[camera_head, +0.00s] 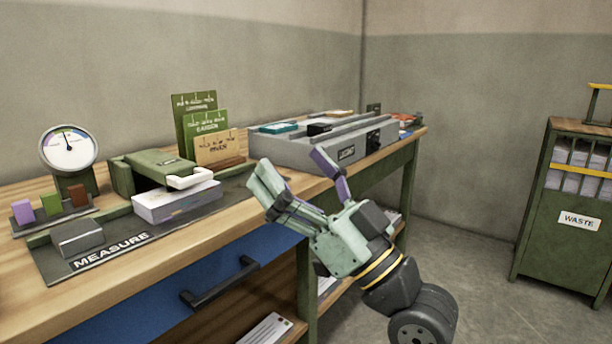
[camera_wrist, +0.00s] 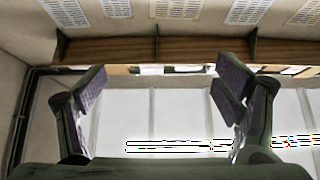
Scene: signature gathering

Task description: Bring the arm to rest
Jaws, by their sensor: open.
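My gripper (camera_head: 300,178) is open and empty in the head view. It is in front of the workbench (camera_head: 232,222), near its front edge, with its fingers pointing up and to the left. My arm comes from the lower right, beside the bench. In the wrist view my gripper (camera_wrist: 160,95) has its two fingers wide apart with nothing between them. Beyond the fingers the wrist view shows a pale surface and a wooden shelf strip (camera_wrist: 190,48).
A blue drawer (camera_head: 220,275) is below. A WASTE cabinet (camera_head: 560,235) stands right; floor between is clear.

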